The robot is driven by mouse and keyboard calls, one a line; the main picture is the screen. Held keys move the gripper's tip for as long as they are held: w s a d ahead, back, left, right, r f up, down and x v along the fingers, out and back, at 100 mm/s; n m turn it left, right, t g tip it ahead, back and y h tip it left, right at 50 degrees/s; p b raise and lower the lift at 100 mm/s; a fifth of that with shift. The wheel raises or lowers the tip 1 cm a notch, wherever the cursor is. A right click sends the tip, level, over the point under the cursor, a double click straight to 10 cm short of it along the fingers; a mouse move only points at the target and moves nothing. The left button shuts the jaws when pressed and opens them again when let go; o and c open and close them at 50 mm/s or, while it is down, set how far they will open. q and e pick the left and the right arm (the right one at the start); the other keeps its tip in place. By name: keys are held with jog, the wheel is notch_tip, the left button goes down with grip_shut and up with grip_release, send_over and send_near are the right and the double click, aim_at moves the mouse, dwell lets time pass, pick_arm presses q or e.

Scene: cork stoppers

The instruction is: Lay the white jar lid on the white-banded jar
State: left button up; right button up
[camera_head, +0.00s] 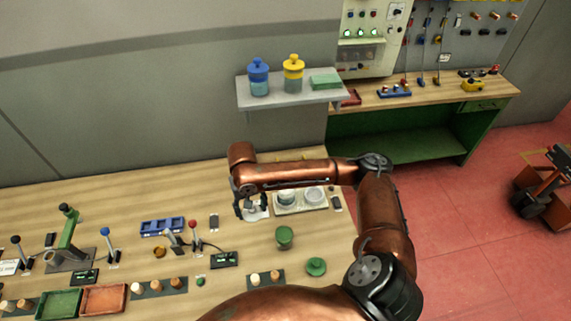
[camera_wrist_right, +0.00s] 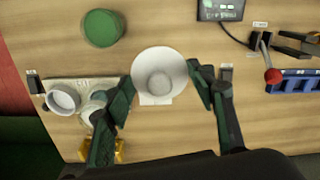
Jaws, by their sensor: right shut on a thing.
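My right gripper (camera_head: 251,212) is shut on the white jar lid (camera_wrist_right: 170,63), a round disc with a raised middle that shows between the two fingers (camera_wrist_right: 165,95) in the wrist view. In the head view the lid is partly hidden under the gripper. Two pale round jars stand on a light tray (camera_head: 301,209), just right of the gripper: a right one (camera_head: 314,195) and a left one (camera_head: 285,197). In the wrist view one jar (camera_wrist_right: 63,100) looks open-topped, and a finger partly covers the other. I cannot make out which carries the white band. My left gripper is not in view.
A green jar (camera_head: 284,236) and a green lid (camera_head: 316,266) are on the table in front of the tray. Levers (camera_head: 193,234), a blue rack (camera_head: 162,226) and a dark display box (camera_head: 224,259) lie left. A shelf (camera_head: 290,99) with blue and yellow jars is behind.

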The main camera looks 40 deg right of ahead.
jog(key=w+d+r+m+p, duration=0.1)
jog(key=w+d+m+p, duration=0.15)
jog(key=d+p, duration=0.5)
jog(key=w+d+m+p, duration=0.25)
jog(key=d+p, duration=0.25)
jog(key=d, duration=0.6)
jog(key=shift+m, duration=0.4)
jog(key=shift+s+f+b, duration=0.2)
jog(key=shift+f+b, duration=1.1)
jog(key=shift+f, duration=0.15)
jog(key=shift+s+f+b, duration=0.15)
jog(key=shift+f+b, duration=1.1)
jog(key=shift+f, duration=0.2)
jog(key=shift+p, duration=0.8)
jog(key=shift+f+p, duration=0.3)
jog(key=shift+p, duration=0.15)
jog(key=shift+f+p, duration=0.1)
jog(key=shift+p, duration=0.45)
